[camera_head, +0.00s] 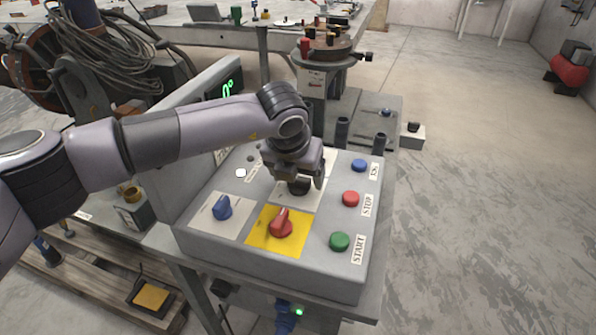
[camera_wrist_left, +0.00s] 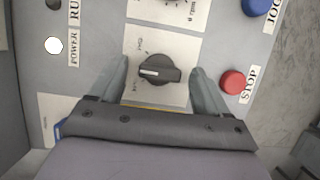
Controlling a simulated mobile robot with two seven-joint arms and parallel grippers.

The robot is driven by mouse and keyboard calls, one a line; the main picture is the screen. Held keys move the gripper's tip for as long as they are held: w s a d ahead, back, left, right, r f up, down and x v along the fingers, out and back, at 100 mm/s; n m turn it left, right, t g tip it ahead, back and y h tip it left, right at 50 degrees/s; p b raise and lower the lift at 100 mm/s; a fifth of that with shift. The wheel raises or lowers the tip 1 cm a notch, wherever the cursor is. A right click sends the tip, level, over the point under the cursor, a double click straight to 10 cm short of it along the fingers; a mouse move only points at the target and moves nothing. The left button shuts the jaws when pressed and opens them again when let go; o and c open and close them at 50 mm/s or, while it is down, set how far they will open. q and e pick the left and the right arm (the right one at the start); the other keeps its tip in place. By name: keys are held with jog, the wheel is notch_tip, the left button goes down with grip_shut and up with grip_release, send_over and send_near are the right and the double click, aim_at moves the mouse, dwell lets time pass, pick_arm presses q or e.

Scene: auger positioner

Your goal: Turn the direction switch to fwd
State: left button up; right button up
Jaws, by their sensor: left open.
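The direction switch is a black knob (camera_wrist_left: 160,70) with a white pointer mark, on a white plate on the grey control panel (camera_head: 300,262). In the left wrist view the mark points left. Small lettering stands above and below it on that side, too small to read surely. The knob (camera_head: 299,187) is partly hidden by my left gripper in the head view. My left gripper (camera_head: 299,179) is open and reaches down over the knob, with one finger on each side. In the left wrist view gaps show between knob and fingers. My right gripper is not in view.
Nearby are a red knob (camera_head: 281,224) on a yellow plate, a blue knob (camera_head: 222,208), and blue (camera_head: 359,165), red STOP (camera_head: 351,199) and green START (camera_head: 340,241) buttons. Behind stands a round chuck (camera_head: 327,45).

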pick_arm(q)
jog(key=c, duration=1)
jog(key=shift+c, duration=0.2)
